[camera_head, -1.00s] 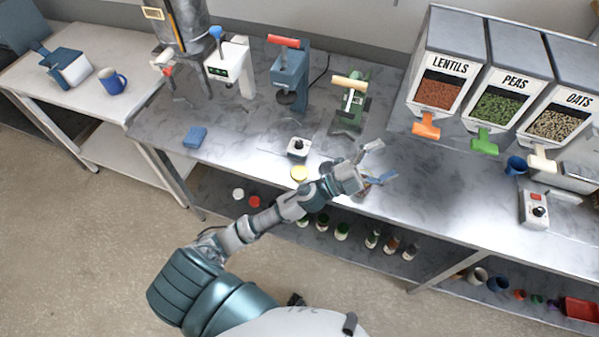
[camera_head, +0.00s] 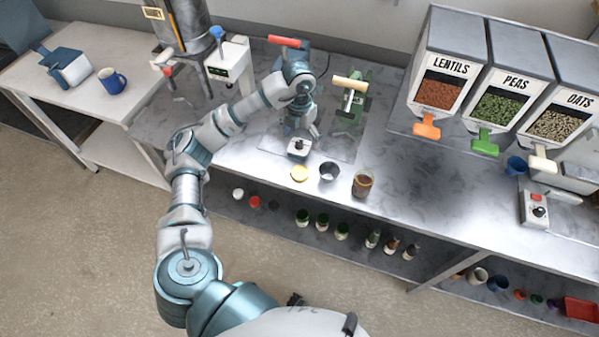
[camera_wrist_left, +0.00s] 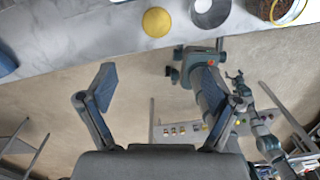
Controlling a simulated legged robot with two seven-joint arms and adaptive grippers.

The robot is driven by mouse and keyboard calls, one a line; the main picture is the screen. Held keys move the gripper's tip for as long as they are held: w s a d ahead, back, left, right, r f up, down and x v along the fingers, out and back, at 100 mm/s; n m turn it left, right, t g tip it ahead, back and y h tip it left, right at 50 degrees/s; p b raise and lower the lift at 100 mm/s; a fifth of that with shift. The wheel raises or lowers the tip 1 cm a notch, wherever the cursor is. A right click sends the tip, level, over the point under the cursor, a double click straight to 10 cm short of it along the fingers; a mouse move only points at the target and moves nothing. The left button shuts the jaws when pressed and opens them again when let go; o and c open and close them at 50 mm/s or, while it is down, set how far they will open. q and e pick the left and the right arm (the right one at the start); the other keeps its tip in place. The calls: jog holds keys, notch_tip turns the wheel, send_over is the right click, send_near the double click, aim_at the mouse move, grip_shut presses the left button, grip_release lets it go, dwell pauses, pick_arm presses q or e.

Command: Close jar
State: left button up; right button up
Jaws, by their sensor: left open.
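A brown-filled jar (camera_head: 362,185) stands upright near the front edge of the steel counter; it shows partly, with a yellowish rim, at the top right of the wrist view (camera_wrist_left: 283,12). A flat yellow disc, perhaps a lid (camera_head: 299,174), lies to its left, also seen in the wrist view (camera_wrist_left: 157,22). A dark-mouthed cup (camera_head: 329,171) stands between them. My left gripper (camera_head: 302,128) is beyond the disc, above the counter beside the blue press. It is open and empty, its fingers apart in the wrist view (camera_wrist_left: 160,90).
A green press (camera_head: 349,105) is to the right, and a white press (camera_head: 230,65) to the left.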

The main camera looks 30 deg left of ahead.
pick_arm(q)
jog(key=shift+a+r, duration=0.15)
jog(key=shift+a, duration=0.1)
send_over(300, 172)
notch_tip(300, 172, down, 12)
jog(key=shift+a+f+p, duration=0.1)
jog(key=shift+f+p, duration=0.05)
jog(key=shift+p, duration=0.2)
jog(key=shift+f, duration=0.1)
notch_tip(300, 172, down, 5)
jog(key=shift+w+p, duration=0.1)
jog(key=shift+p, duration=0.35)
